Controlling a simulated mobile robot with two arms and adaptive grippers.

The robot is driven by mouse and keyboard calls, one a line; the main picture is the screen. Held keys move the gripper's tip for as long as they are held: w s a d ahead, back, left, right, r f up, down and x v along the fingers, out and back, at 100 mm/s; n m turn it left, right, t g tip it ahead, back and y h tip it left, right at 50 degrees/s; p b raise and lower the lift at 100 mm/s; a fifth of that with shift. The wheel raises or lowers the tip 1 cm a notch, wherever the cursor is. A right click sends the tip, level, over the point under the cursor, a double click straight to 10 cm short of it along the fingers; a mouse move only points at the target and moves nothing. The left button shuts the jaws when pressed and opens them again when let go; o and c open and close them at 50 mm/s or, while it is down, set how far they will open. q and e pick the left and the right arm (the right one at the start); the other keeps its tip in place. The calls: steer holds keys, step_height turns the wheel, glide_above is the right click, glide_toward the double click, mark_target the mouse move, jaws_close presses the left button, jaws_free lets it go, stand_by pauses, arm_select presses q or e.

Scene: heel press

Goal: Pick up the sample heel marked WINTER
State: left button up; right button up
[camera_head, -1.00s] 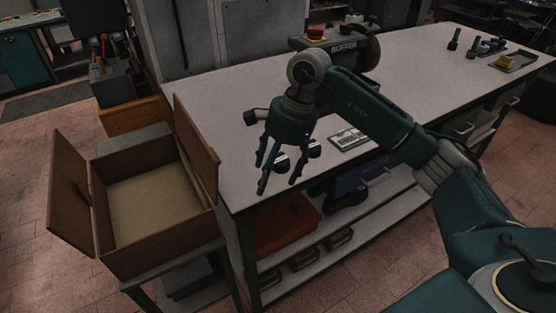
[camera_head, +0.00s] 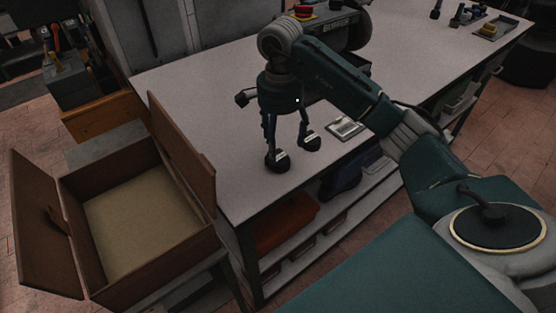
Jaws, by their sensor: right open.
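Two small dark heels with pale labels are near the front edge of the white workbench (camera_head: 190,90). The near-left heel (camera_head: 278,162) is below one fingertip of my right gripper, and the far-right heel (camera_head: 312,144) is by the other fingertip. The labels are too small to read, so I cannot tell which one is marked WINTER. My right gripper (camera_head: 286,142) points down over the bench with its fingers spread, and nothing shows held between them. I cannot tell whether the fingertips touch the heels. My left gripper is out of view.
An open brown box (camera_head: 140,215) with a beige floor stands left of the bench, its raised lid flap (camera_head: 182,150) close to the bench edge. A small metal plate (camera_head: 345,128) lies right of the heels. A buffer machine (camera_head: 345,28) stands behind my arm.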

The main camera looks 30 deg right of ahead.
mark_target(279, 158)
steer(key=shift+f, duration=0.3)
steer(key=shift+a+f+p, duration=0.1)
steer(key=shift+f+p, duration=0.25)
step_height(279, 158, down, 4)
steer(key=shift+f+p, duration=0.1)
steer(key=shift+p, duration=0.85)
steer(key=shift+f, duration=0.15)
steer(key=c, duration=0.8)
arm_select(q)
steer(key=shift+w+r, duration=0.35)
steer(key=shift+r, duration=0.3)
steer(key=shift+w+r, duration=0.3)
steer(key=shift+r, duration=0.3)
arm_select(e)
steer(key=c, duration=0.5)
steer(key=shift+c, duration=0.2)
